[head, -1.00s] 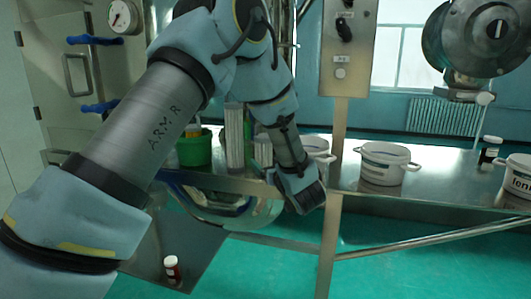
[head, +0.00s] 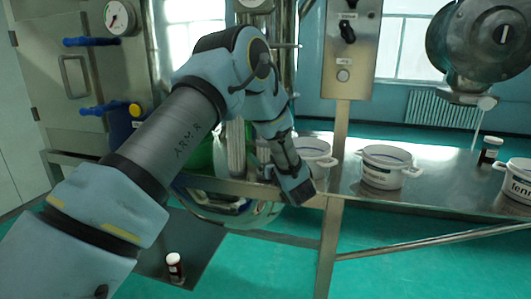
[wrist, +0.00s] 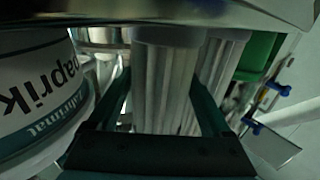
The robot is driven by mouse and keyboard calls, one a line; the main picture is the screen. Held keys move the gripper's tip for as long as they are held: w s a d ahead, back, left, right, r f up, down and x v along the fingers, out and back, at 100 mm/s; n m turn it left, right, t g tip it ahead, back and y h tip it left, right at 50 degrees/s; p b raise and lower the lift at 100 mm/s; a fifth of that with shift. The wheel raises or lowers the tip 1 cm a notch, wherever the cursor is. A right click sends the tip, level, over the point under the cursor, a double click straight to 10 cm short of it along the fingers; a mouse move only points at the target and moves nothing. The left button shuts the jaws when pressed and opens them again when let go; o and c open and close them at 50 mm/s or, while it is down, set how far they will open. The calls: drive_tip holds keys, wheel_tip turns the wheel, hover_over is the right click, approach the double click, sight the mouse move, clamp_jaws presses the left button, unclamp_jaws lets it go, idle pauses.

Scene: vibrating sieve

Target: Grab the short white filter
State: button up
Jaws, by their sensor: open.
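White ribbed filters stand upright in the wrist view. One filter (wrist: 165,85) is in the middle, between the fingers of my gripper (wrist: 160,82), which is open and around or just in front of it. Another filter (wrist: 217,75) stands to its right. I cannot tell which is the short one, as a metal edge cuts off their tops. In the head view, white ribbed filters (head: 236,150) are partly hidden behind my arm. My gripper (head: 298,190) is low at the bench's front edge there, its fingers hard to make out.
A white paprika tub (wrist: 35,85) is close on the left in the wrist view. A green container (wrist: 258,55) is on the right. White pots (head: 385,168) stand on the metal bench (head: 345,190). A metal post (head: 333,235) is right of my gripper. A dark-red jar (head: 174,266) sits low.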

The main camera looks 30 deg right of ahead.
drive_tip(key=shift+w, duration=0.8)
drive_tip(key=c, duration=1.2)
drive_tip(key=shift+o, duration=0.2)
drive_tip(key=shift+r, duration=0.1)
